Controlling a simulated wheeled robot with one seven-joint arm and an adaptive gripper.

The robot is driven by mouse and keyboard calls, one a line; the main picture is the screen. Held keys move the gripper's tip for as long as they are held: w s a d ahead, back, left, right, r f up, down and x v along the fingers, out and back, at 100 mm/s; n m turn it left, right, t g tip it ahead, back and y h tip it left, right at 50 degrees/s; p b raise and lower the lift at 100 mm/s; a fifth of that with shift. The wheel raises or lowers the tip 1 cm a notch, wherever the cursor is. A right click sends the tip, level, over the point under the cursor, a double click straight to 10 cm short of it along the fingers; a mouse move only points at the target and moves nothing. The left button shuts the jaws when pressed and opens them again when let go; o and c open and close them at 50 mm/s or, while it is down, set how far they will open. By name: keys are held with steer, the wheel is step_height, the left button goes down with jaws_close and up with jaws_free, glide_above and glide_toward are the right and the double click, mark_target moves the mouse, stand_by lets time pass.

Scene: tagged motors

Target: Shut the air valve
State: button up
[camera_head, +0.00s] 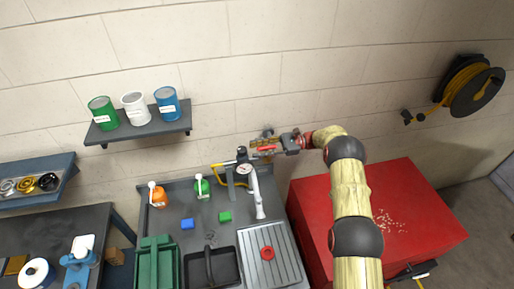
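The air valve (266,148) is a small brass-coloured fitting with a red lever, on pipework on the wall above the sink unit. The lever looks roughly level, though it is small here. A round gauge (243,169) and a yellow hose hang just left of and below it. My gripper (281,144) reaches in from the right, with its dark fingers at the right end of the valve. It partly covers the valve. I cannot tell whether the fingers touch the lever, or whether they are open or shut.
A red cabinet (420,212) stands under my arm. A shelf (140,130) with three cans is at the left, a hose reel (474,88) at the right.

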steer(key=shift+a, duration=0.3)
steer(key=shift+c, duration=0.6)
jaws_close()
